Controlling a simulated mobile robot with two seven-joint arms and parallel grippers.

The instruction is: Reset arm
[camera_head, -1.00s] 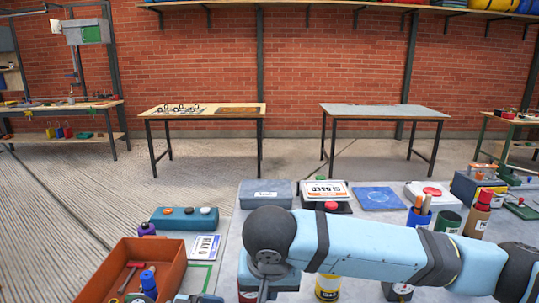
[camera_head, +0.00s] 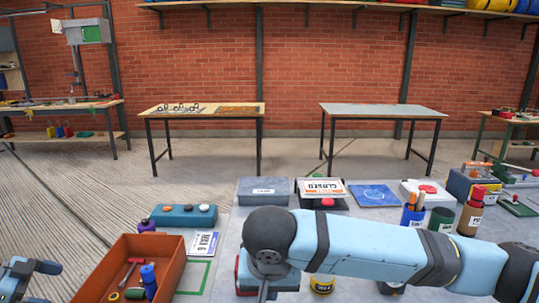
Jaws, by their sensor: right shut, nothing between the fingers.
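My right arm comes in from the right, low over the workbench (camera_head: 228,262). Its thick blue and black link spans the lower right. My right gripper (camera_head: 262,291) hangs below the dark round joint at the bottom edge, mostly hidden or cut off; it is shut and empty. My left gripper (camera_head: 35,268) shows only in part at the lower left corner, left of the orange crate (camera_head: 176,262). I cannot tell how its fingers stand.
The crate holds a red tool (camera_head: 131,268) and a blue bottle (camera_head: 149,277). Behind my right arm stand a grey box (camera_head: 263,191), a sign (camera_head: 322,188), a blue panel (camera_head: 376,195) and several cans and bottles. Two tables stand farther back, with open floor before them.

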